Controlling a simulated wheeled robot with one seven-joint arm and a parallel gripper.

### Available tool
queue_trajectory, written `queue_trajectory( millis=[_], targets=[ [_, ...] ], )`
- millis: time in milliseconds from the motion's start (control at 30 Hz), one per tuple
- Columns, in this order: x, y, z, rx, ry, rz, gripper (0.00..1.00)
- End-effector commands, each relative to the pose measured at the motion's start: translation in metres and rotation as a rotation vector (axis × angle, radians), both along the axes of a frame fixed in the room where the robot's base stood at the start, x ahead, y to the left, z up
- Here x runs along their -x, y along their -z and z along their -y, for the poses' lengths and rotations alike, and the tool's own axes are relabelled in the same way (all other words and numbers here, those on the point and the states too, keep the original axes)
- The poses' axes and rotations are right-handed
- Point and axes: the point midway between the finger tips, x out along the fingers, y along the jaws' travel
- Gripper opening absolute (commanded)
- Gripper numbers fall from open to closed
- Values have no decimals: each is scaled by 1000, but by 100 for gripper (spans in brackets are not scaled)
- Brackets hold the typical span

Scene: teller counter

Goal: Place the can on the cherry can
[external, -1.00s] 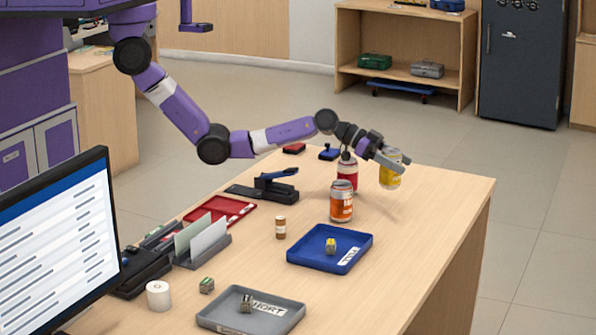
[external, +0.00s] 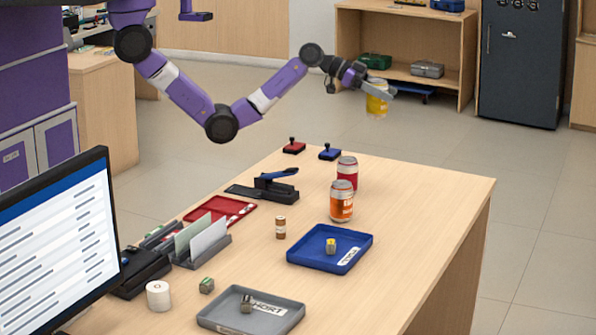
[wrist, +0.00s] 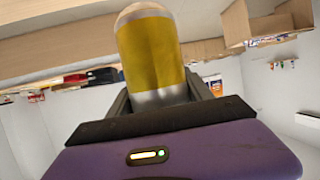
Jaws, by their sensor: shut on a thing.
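My gripper (external: 373,85) is shut on a yellow can (external: 377,104) and holds it upright, well above the far end of the counter. The yellow can (wrist: 152,55) also fills the space between the fingers in the wrist view. A red can (external: 347,172) stands upright on the counter, below and to the left of the held can in the external view. An orange can (external: 341,203) stands just in front of the red one and hides its lower part. The red one looks cherry-coloured, but its label cannot be read.
A blue tray (external: 300,256) with a small block lies nearer than the cans. The counter right of the cans is clear.

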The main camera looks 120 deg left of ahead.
Motion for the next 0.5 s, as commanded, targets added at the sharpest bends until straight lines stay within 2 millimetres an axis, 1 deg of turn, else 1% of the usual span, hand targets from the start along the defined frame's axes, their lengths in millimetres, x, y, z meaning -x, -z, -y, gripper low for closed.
queue_trajectory(
  millis=[33, 100, 233, 300, 367, 433, 500],
  targets=[
    [18, -21, -7, -3, -11, 5, 0],
    [39, -36, -13, -4, -19, 5, 0],
    [72, -55, -12, -3, -17, 3, 0],
    [81, -59, -7, -3, -8, 3, 0],
    [86, -59, -1, -1, 5, 1, 0],
    [89, -54, 4, 1, 16, -1, 0],
    [89, -43, 5, 2, 20, -4, 0]
  ],
)
